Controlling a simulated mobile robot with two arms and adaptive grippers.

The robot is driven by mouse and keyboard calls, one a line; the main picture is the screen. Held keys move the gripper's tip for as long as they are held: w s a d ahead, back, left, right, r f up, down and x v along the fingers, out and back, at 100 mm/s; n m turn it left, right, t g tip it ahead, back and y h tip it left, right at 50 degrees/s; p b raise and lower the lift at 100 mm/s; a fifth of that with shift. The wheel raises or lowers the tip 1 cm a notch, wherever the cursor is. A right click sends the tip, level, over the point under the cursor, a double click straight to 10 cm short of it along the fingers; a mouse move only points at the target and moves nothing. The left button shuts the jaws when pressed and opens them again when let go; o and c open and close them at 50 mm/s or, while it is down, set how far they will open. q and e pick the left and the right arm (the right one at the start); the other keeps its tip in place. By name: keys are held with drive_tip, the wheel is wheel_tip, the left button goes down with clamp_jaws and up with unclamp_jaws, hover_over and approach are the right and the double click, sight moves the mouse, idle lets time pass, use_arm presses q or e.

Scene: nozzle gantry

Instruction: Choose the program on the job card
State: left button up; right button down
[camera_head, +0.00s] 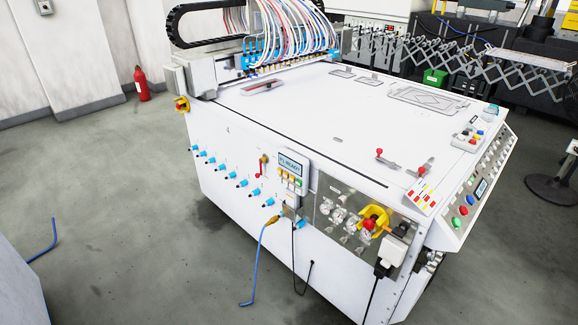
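The white gantry machine (300,110) stands in the middle of the view. A small control box (291,173) on the front face has a lit display (290,164) that seems to read "P1 READY". Coloured buttons (289,177) sit below the display. Neither of my grippers is in view.
A red lever (263,166) and a row of blue fittings (227,174) are on the front face. A yellow and red switch (373,220) is at lower right. A blue hose (257,265) and black cables hang to the floor. The floor at front left is mostly clear.

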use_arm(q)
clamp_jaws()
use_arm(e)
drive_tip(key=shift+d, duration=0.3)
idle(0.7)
